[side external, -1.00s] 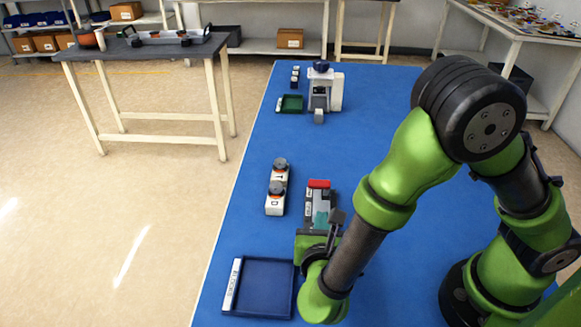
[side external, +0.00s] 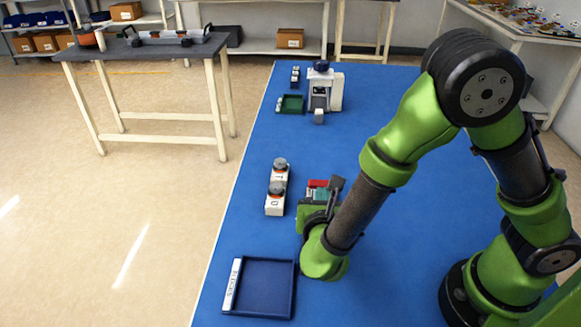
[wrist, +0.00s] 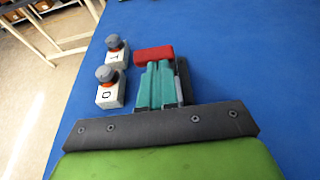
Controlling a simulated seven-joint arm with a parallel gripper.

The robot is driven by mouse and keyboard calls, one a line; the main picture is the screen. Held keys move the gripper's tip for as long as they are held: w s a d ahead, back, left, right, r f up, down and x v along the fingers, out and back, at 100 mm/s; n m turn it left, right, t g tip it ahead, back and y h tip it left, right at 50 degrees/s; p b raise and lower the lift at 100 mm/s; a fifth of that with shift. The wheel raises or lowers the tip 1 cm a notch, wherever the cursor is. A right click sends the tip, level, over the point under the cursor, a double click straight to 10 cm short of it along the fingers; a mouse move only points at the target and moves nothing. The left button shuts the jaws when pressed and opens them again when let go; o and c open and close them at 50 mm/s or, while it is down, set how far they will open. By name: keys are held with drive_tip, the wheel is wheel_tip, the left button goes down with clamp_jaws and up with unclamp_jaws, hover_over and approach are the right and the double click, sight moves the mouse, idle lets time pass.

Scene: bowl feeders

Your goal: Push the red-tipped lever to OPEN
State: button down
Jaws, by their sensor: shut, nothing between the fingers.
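The lever's red tip (side external: 318,183) shows just beyond my gripper in the side view. In the wrist view it is a red block (wrist: 154,54) right at the ends of my teal fingers. My gripper (wrist: 157,68) is shut with nothing between its fingers. It also shows in the side view (side external: 319,192), low over the table on the near side of the red tip. I cannot tell whether the fingers touch the tip. The rest of the lever and any OPEN marking are hidden behind my gripper; a dark part (wrist: 184,80) shows right of the fingers.
Two white boxes with grey knobs, marked T (side external: 281,174) and apparently D (side external: 275,204), stand close on the left. A blue tray (side external: 291,290) with a white label lies at the near edge. A green tray (side external: 291,111) and a white machine (side external: 336,92) stand far back. The mat's middle is clear.

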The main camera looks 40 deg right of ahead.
drive_tip(key=shift+w+d+r+g+y, duration=0.1)
drive_tip(key=shift+d+r+g+y, duration=0.05)
drive_tip(key=shift+r+g+y, duration=0.15)
drive_tip(key=shift+w+d+r, duration=0.1)
drive_tip(key=shift+w+d, duration=0.05)
drive_tip(key=shift+w+d+r+g+y, duration=0.45)
drive_tip(key=shift+r+g+y, duration=0.1)
drive_tip(key=shift+g+y, duration=0.15)
drive_tip(key=shift+w+d+r+g+y, duration=0.3)
drive_tip(key=shift+w+d+g+y, duration=0.45)
drive_tip(key=shift+w+d, duration=0.25)
drive_tip(key=shift+w+d+r+g+y, duration=0.25)
drive_tip(key=shift+w+d+g+y, duration=0.45)
drive_tip(key=shift+w+d, duration=0.25)
drive_tip(key=shift+w+d+r+g+y, duration=0.3)
drive_tip(key=shift+w+d+g+y, duration=0.45)
drive_tip(key=shift+w+d, duration=0.25)
drive_tip(key=shift+w, duration=0.1)
